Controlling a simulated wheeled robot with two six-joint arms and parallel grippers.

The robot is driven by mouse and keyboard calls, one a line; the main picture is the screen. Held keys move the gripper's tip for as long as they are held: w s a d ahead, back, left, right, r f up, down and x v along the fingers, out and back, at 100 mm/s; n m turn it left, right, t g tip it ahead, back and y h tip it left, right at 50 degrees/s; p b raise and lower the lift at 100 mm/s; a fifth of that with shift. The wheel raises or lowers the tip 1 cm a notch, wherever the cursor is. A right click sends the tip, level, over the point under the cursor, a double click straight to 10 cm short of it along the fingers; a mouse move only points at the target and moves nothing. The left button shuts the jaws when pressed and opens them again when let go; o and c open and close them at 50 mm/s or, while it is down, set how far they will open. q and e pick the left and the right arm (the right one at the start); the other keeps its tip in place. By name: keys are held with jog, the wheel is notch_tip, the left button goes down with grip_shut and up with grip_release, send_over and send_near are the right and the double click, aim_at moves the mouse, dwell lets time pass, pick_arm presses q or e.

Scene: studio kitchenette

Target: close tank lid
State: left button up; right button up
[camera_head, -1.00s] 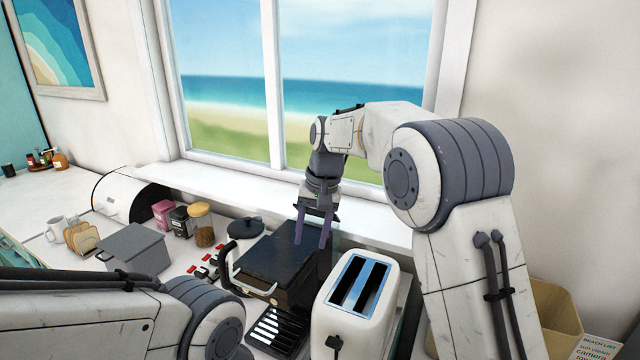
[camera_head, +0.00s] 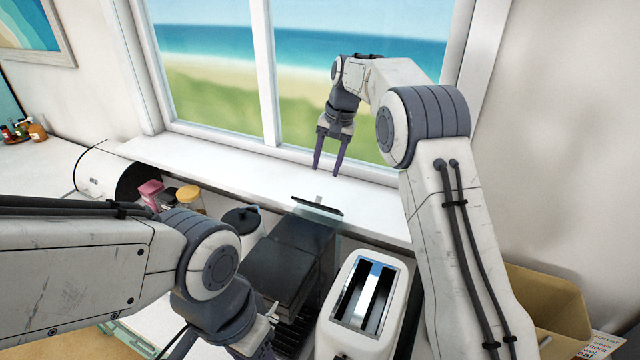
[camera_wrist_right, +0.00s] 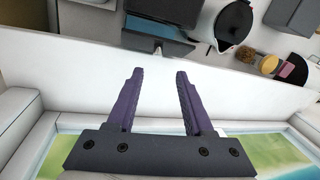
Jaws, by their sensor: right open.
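The black coffee machine (camera_head: 288,262) stands in the middle of the counter, left of the toaster. At its back is a see-through tank part with a dark bar (camera_head: 318,206) along its top; this looks like the tank lid standing raised, but its exact angle is unclear. The dark bar (camera_wrist_right: 158,40) also shows in the right wrist view, beyond the fingertips. My right gripper (camera_head: 325,172) is open and empty above the window sill, behind the machine and apart from it. In the right wrist view its fingers (camera_wrist_right: 159,72) hold nothing. My left arm reaches over the left counter; its fingers do not show.
A white toaster (camera_head: 369,295) stands close right of the machine. The window sill (camera_head: 250,182) is clear. A cardboard box (camera_head: 540,305) is at the right.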

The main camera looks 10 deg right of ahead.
aim_at(319, 203)
jog(key=p+x, duration=0.4)
jog(key=x, duration=0.4)
jog(key=shift+d+f, duration=0.1)
jog(key=shift+f, duration=0.9)
jog(key=shift+c, duration=0.4)
grip_shut()
